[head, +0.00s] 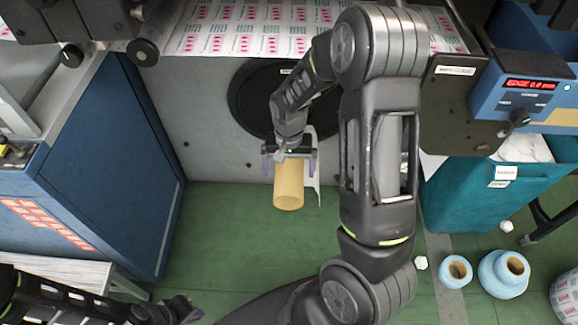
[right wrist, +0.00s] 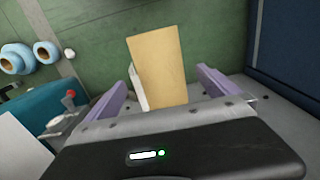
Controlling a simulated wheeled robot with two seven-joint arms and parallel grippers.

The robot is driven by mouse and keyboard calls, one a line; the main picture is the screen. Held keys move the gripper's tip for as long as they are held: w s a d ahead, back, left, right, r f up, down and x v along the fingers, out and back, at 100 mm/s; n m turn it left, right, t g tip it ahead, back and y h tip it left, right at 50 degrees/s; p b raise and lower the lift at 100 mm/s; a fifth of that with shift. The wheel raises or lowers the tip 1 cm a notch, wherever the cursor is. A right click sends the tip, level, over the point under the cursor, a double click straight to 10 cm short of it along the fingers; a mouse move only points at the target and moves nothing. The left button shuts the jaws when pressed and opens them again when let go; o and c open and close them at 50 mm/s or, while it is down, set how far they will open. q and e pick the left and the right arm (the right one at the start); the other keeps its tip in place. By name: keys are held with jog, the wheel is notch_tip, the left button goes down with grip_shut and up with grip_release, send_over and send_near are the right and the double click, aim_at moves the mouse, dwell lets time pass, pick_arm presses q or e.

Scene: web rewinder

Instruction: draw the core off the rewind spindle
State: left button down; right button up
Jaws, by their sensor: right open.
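The tan cardboard core (head: 288,187) sticks out from the grey machine face, below the web. In the right wrist view the core (right wrist: 158,72) stands between the two purple fingers, with a gap on each side. The rewind spindle is hidden by the core and my gripper. A thin white strip (head: 313,172) shows beside the core; it also shows in the right wrist view (right wrist: 138,88). My left gripper (head: 184,311) is low at the left, far from the core; its jaws are unclear.
A black disc (head: 246,100) lies behind my right wrist. A blue cabinet (head: 110,165) stands left and a teal bin (head: 455,197) right. Blue rolls (head: 503,274) sit on the green floor at right. The floor (head: 240,235) below the core is clear.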

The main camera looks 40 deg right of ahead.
aim_at(289, 175)
jog(key=shift+f+b, duration=1.95)
jog(key=shift+f, duration=1.2)
jog(key=shift+c, duration=0.4)
jog(key=c, duration=1.8)
jog(key=shift+c, duration=0.2)
jog(key=shift+r, duration=0.25)
